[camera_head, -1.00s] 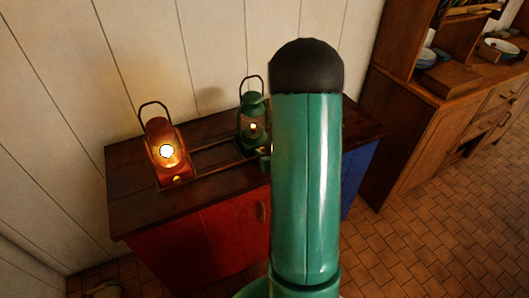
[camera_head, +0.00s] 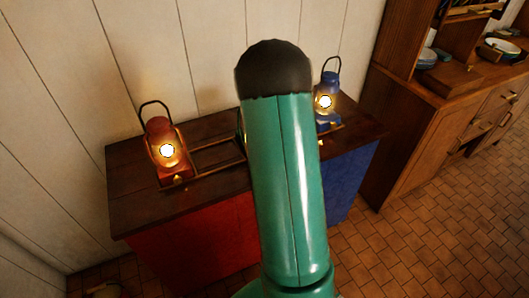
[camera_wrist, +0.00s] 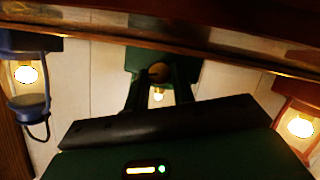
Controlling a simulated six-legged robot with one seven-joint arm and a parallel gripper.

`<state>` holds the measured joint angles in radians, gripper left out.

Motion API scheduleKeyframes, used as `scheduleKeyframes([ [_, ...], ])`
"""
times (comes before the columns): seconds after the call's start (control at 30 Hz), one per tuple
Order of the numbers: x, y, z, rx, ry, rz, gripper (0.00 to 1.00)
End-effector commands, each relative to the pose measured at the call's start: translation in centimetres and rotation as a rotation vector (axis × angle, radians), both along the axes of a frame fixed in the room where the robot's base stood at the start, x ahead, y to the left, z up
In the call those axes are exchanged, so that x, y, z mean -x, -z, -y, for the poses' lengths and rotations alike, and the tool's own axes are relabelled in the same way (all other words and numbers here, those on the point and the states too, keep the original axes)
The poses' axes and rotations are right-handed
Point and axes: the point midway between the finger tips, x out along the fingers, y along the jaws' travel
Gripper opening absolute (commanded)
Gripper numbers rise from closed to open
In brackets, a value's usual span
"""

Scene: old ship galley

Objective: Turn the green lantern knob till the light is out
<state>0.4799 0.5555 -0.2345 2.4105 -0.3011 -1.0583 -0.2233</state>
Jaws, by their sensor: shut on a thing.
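In the wrist view the green lantern (camera_wrist: 137,59) appears upside down at top centre. Its round brass knob (camera_wrist: 158,71) sits between the two dark fingers of my gripper (camera_wrist: 158,79), which is shut on it. A small pale glow shows between the fingers below the knob, so the green lantern's light is lit. In the head view my arm hides nearly all of this lantern and my gripper.
The red lantern (camera_head: 160,131) stands lit at the left of the dark cabinet top (camera_head: 131,178). The blue lantern (camera_head: 331,82) stands lit at the right. Both flank my gripper in the wrist view. A wooden dresser (camera_head: 420,125) is further right.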

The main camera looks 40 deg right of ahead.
Motion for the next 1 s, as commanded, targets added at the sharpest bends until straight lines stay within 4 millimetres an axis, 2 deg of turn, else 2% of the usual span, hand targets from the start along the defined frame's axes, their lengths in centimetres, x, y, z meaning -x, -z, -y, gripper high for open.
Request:
scheduleKeyframes([
  [0.3, -0.05, 0.14, -0.21, 0.13, -0.002, -0.041, 0.02],
  [0.8, -0.03, 0.11, -0.14, 0.155, -0.001, -0.047, 0.02],
  [0.83, -0.03, 0.11, -0.14, 0.155, -0.001, -0.047, 0.27],
  [0.93, -0.04, 0.1, -0.14, 0.154, -0.001, -0.047, 0.46],
  [1.0, -0.04, 0.12, -0.15, 0.153, -0.001, -0.048, 0.47],
])
